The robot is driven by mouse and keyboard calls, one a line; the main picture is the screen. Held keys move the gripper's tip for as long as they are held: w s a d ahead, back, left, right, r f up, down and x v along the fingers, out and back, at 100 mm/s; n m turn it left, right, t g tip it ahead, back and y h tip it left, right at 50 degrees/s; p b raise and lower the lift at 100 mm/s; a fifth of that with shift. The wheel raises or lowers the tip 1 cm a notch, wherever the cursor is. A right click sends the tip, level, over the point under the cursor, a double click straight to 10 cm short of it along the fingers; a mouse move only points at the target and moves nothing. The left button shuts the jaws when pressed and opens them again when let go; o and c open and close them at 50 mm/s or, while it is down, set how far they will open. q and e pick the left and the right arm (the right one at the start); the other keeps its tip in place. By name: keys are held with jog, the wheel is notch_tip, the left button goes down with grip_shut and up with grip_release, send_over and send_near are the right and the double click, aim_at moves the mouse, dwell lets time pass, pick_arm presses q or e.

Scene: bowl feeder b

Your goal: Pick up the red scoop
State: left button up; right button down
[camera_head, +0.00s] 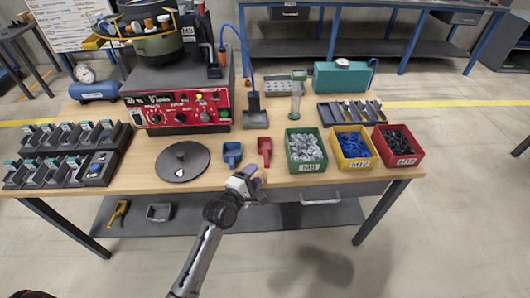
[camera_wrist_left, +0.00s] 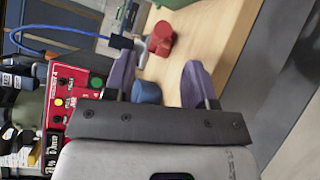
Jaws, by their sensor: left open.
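The red scoop (camera_head: 265,149) lies on the wooden table, between a blue scoop and the green bin. In the left wrist view the red scoop (camera_wrist_left: 160,38) is beyond the fingertips, apart from them. My left gripper (camera_head: 254,181) is at the table's front edge, nearer the camera than the red scoop. In the wrist view its two purple-grey fingers (camera_wrist_left: 158,75) stand apart with nothing gripped. The blue scoop (camera_head: 232,153) also shows in the wrist view (camera_wrist_left: 147,92), partly hidden by the gripper. My right gripper is not in view.
Green (camera_head: 305,170), yellow (camera_head: 370,163) and red (camera_head: 417,162) bins of hardware stand to the right. A round dark lid (camera_head: 180,165) lies to the left. The red-fronted feeder machine (camera_head: 178,112) stands behind it.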

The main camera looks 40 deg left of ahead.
aim_at(266, 161)
pick_arm(q)
jog(key=shift+w+a+f+b, duration=0.1)
jog(key=shift+w+b, duration=0.05)
jog(key=shift+w, duration=0.5)
jog(key=shift+w+a+f+b, duration=0.1)
jog(key=shift+w+b, duration=0.05)
jog(key=shift+w, duration=0.45)
jog(key=w, duration=0.1)
jog(key=w+b, duration=0.1)
jog(key=w, duration=0.1)
jog(key=w+b, duration=0.1)
jog(key=shift+w+a+f, duration=0.1)
jog(key=shift+w+a, duration=0.25)
jog(key=shift+w, duration=0.2)
jog(key=shift+c, duration=0.5)
grip_shut()
